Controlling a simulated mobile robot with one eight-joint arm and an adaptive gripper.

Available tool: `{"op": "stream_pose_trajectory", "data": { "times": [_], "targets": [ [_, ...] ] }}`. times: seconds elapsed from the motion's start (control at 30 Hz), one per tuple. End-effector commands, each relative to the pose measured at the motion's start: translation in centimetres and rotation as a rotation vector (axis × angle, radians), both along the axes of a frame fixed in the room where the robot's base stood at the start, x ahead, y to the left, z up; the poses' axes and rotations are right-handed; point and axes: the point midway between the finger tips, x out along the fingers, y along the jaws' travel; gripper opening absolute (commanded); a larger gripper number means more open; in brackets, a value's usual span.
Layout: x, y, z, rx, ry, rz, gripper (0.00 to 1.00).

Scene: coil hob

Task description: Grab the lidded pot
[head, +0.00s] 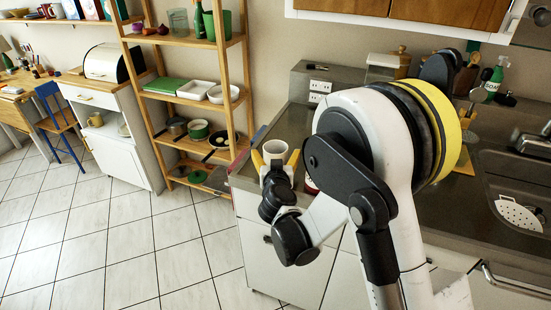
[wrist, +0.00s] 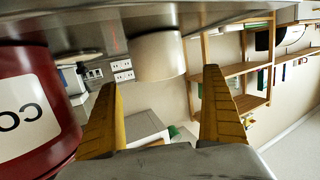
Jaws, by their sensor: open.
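I cannot clearly tell which thing is the lidded pot. On the wooden rack in the head view, a green pot with a pale top (head: 198,130) stands beside a dark pot (head: 175,127); lids are hard to make out at this size. My gripper (head: 275,156) is open at the near left end of the counter, its yellow fingers apart. A white cylindrical container (head: 274,148) stands just beyond the fingers and also shows in the wrist view (wrist: 157,55), which looks upside down. Nothing is visibly held between the fingers (wrist: 162,80).
A red labelled canister (wrist: 35,105) is very close on the left of the wrist view. The dark counter (head: 288,122) carries a socket block (head: 318,85) at the back. A sink with a white strainer (head: 518,214) is at right. The tiled floor (head: 120,245) is clear.

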Motion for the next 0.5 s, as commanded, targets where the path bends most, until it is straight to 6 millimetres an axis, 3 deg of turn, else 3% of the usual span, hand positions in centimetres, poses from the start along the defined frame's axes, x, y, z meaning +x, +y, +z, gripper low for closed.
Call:
{"op": "stream_pose_trajectory", "data": {
  "times": [0.3, 0.5],
  "targets": [
    [4.3, 0.2, -1.6, 0.0, 0.0, -0.001, 0.95],
    [4.8, 0.3, -1.5, 0.0, 0.0, 0.0, 0.95]
  ]
}}
